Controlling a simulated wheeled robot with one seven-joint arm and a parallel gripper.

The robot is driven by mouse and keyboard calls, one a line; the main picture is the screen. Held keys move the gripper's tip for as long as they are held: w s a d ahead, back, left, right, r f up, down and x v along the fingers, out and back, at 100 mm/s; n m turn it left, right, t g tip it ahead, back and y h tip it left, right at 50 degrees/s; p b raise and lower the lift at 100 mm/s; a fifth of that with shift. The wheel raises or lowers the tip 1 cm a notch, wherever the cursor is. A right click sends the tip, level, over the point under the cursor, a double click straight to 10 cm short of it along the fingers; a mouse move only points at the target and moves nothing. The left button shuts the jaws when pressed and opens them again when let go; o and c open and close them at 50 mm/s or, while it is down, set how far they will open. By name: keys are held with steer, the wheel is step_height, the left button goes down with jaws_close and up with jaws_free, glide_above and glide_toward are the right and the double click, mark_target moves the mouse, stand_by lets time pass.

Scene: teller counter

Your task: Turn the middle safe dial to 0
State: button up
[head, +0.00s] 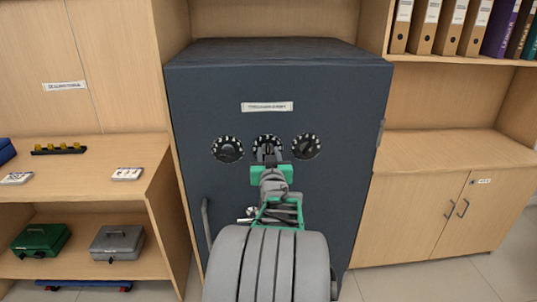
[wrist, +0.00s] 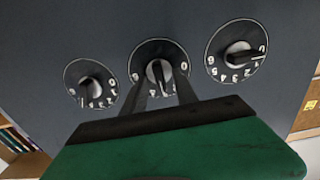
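The dark blue-grey safe (head: 200,100) has three black dials with white numerals in a row on its door. My gripper (head: 267,158) is at the middle dial (head: 267,140) and partly covers it in the head view. In the wrist view the middle dial (wrist: 160,50) appears upside down, its grey knob lying between my two dark fingers (wrist: 160,85). The fingers stand apart, one on each side of the knob; I cannot tell whether they touch it. The knob's bar stands about vertical in the picture. The numeral it points to is unclear.
The left dial (head: 227,149) and right dial (head: 306,146) sit close on either side. The safe's handle (head: 206,220) is at lower left. A wooden shelf with a green cash box (head: 40,238) and a grey one (head: 117,243) stands left; a cabinet (head: 430,210) stands right.

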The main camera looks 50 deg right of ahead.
steer(key=shift+c, duration=0.2)
jaws_close()
stand_by(0.4)
